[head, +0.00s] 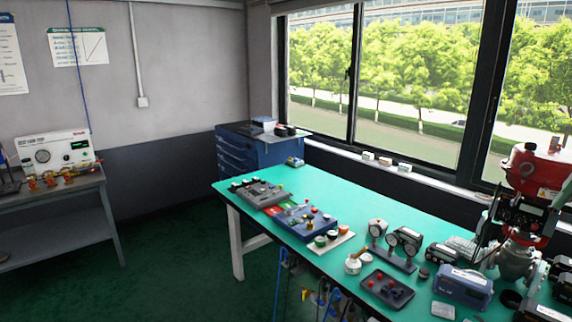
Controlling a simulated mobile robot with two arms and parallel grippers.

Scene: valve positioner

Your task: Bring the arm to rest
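Neither of my grippers nor my arms can be made out in the head view. The green-topped table (330,190) stands at centre right. A red valve actuator (535,172) on a grey valve body (518,262) stands at its right end. A blue-grey control box (305,220) with knobs and buttons sits towards the table's left end, with a grey box (259,194) beside it. Gauges on a dark stand (392,245) stand near the middle.
A dark tray (388,289) with red parts and a blue instrument box (462,288) lie near the front edge. A blue drawer cabinet (248,152) stands behind the table. A grey bench (60,215) with a test unit (54,151) is at left. The green floor between is clear.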

